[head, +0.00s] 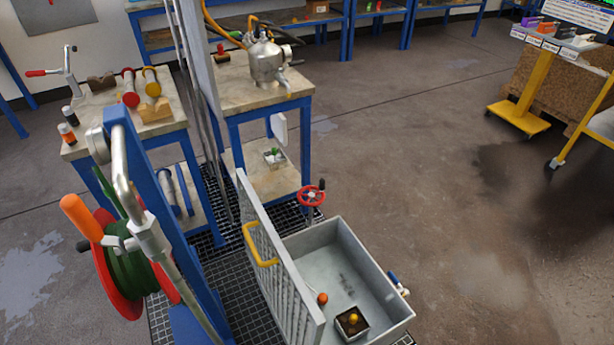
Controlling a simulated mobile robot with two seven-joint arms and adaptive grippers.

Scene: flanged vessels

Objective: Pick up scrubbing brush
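I cannot tell for certain which thing is the scrubbing brush. A small block with a brown top and a yellow knob (351,321) sits in the grey basin (383,262), near its front edge. A brown, curved block (101,82) lies on the left worktable (92,107). A small red-topped piece with a brown base (221,53) stands at the back left of the middle worktable (238,92). Neither of my grippers shows in the head view, so their state and distance to these things are hidden.
A grey slatted panel with a yellow handle (262,246) stands along the basin's left side. A red valve wheel (311,195) rises behind the basin. A hose reel (128,268) on a blue post fills the left foreground. Open floor (440,150) lies to the right.

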